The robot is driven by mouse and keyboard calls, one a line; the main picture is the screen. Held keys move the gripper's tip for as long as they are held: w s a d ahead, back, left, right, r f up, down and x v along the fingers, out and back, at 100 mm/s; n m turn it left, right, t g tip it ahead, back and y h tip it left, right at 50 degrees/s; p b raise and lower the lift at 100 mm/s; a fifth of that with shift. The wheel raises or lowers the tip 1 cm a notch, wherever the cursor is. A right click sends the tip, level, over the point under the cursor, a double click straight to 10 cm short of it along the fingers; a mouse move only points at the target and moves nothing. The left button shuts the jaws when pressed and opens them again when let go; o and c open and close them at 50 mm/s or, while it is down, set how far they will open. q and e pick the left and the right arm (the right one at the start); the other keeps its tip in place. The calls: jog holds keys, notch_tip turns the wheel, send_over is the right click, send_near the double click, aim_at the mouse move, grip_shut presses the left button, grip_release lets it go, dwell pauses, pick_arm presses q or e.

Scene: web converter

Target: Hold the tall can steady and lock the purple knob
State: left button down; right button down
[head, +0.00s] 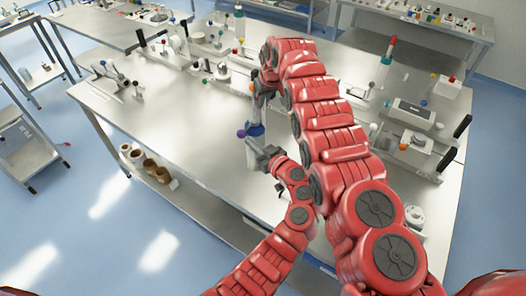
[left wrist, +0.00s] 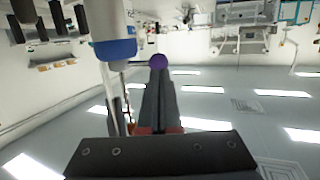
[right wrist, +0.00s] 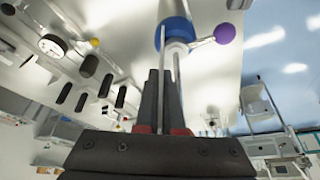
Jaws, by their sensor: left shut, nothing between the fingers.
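The purple knob (head: 241,134) juts out to the left of the tall can, which has a blue band (head: 255,130). In the left wrist view the knob (left wrist: 158,61) sits just beyond the fingertips of my left gripper (left wrist: 158,76), with the white can's blue band (left wrist: 114,49) to its left. My left gripper (head: 262,153) is shut and empty, just below the can. In the right wrist view my right gripper (right wrist: 161,74) points at the can, near its blue band (right wrist: 175,33). Its fingers are close together, with thin metal rods by them; I cannot tell whether it grips anything.
My right arm hides part of the metal table (head: 190,140). Small instruments stand along its back and right side, including a white device (head: 413,114). Brown rolls (head: 150,167) lie on the lower shelf. The table's left front is clear.

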pick_arm(q)
jog(key=shift+x, duration=1.05)
pick_arm(e)
jog(key=shift+f, duration=0.1)
pick_arm(q)
jog(key=shift+a, duration=0.1)
jog(key=shift+w+a+f+m+t+h, duration=0.1)
jog(key=shift+a+f+m+t+h, duration=0.1)
jog(key=shift+a+m+t+h, duration=0.15)
jog(key=w+a+m+t+h, duration=0.2)
jog(key=w+a+m+h, duration=0.3)
jog(key=w+a+h, duration=0.1)
jog(key=shift+w+a+r+m+h, duration=0.2)
jog(key=shift+w+a+m+h, duration=0.2)
jog(key=shift+h, duration=0.35)
